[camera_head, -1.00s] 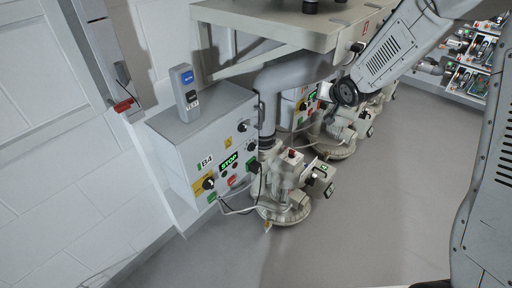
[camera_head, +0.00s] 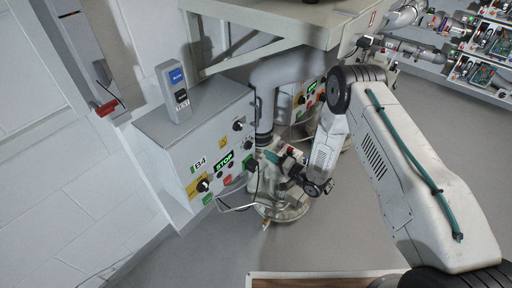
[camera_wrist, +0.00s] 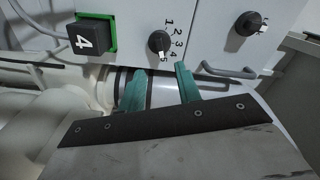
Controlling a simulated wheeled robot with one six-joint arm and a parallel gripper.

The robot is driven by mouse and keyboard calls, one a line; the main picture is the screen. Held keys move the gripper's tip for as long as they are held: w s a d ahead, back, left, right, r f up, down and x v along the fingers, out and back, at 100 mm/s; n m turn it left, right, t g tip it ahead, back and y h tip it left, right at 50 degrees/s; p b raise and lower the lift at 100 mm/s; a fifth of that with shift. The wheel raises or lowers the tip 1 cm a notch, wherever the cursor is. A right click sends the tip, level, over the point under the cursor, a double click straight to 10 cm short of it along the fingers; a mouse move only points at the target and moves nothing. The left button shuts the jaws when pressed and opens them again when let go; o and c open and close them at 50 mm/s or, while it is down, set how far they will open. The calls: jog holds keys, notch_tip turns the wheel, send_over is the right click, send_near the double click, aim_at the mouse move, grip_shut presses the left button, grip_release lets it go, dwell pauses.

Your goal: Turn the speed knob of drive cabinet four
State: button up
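The grey drive cabinet (camera_head: 215,140) marked B4 stands against the wall, left of centre in the head view. Black knobs show on its front: an upper knob (camera_head: 238,126), one below it, and another on a yellow plate (camera_head: 203,186). In the wrist view, a black knob (camera_wrist: 159,42) has a scale from 1 to 5, its white mark near 5. My gripper (camera_wrist: 158,76) is open, its teal fingers apart and empty, just below this knob and seemingly not touching it. In the head view my gripper (camera_head: 276,156) is by the cabinet's right front edge, partly hidden by my wrist.
A black plug (camera_wrist: 91,37) marked 4 in a green frame is left of the scaled knob; a second knob (camera_wrist: 248,22) and grey handle (camera_wrist: 228,72) are right. A grey box (camera_head: 176,91) stands on the cabinet. Overhead is a shelf (camera_head: 270,24). Floor (camera_head: 190,258) is clear in front.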

aim_at(249, 146)
jog(key=x, duration=0.8)
jog(key=shift+s+a, duration=0.1)
jog(key=shift+s, duration=0.05)
grip_shut()
